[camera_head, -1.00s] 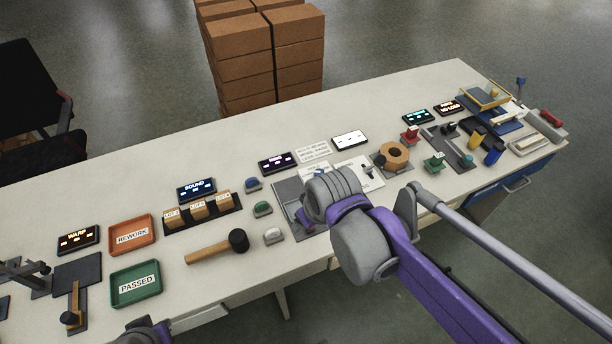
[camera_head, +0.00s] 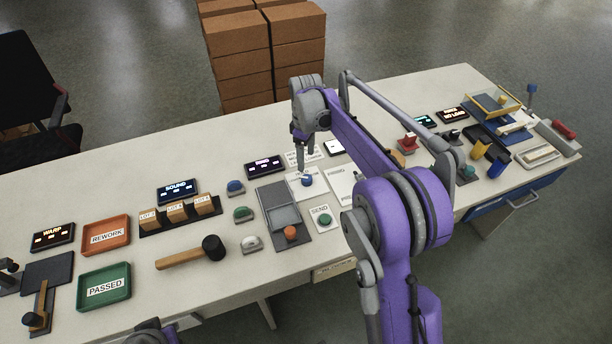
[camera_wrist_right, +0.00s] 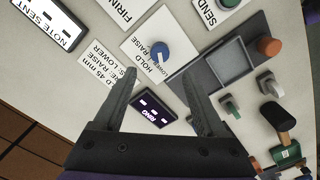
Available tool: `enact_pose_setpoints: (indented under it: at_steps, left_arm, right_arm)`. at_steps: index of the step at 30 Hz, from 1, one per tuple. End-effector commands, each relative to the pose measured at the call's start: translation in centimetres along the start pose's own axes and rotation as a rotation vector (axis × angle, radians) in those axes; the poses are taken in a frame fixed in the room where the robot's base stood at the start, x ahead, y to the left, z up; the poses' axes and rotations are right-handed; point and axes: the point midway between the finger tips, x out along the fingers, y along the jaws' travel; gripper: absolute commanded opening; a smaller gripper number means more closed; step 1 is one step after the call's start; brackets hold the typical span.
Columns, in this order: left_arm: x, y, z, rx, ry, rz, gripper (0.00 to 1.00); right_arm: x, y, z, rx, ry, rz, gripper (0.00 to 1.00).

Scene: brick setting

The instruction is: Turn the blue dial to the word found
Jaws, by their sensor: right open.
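The blue dial (camera_head: 307,181) sits on a white plate near the middle of the bench. In the right wrist view the dial (camera_wrist_right: 160,52) has a pale mark on it, and HOLD, RAISE and what looks like LOWER are printed beside it. I cannot tell for sure which word the mark faces. My right gripper (camera_head: 304,171) is at the dial in the head view. In the right wrist view its fingers (camera_wrist_right: 158,76) are spread and empty, with the dial just beyond their tips. My left gripper is out of view.
A printed card (camera_wrist_right: 109,68) reads partly "45 mm", RAISE and LOWER. A dark display (camera_wrist_right: 152,107) is nearby. A grey tray with an orange knob (camera_head: 290,232) and a SEND button (camera_head: 324,221) stand close by. A hammer (camera_head: 192,252) lies to the left.

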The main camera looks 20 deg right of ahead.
Motion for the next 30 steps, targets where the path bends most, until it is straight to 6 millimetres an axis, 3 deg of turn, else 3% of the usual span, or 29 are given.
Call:
enact_pose_setpoints:
  at_steps: [9,15,26,27,30]
  left_arm:
    - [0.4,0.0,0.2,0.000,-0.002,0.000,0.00]
    - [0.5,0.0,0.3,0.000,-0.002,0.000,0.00]
    - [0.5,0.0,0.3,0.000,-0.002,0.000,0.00]
    - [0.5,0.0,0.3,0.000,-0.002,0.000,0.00]
    - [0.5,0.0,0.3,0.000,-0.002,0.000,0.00]
  right_arm:
    - [6.1,0.0,0.0,0.001,0.001,0.001,0.73]
    - [8.5,0.0,0.0,0.002,0.001,0.001,0.73]
    - [9.2,0.0,0.0,0.002,0.001,0.001,0.73]
    - [9.2,0.0,0.0,0.002,0.001,0.001,0.72]
    - [9.2,0.0,0.0,0.002,0.001,0.001,0.54]
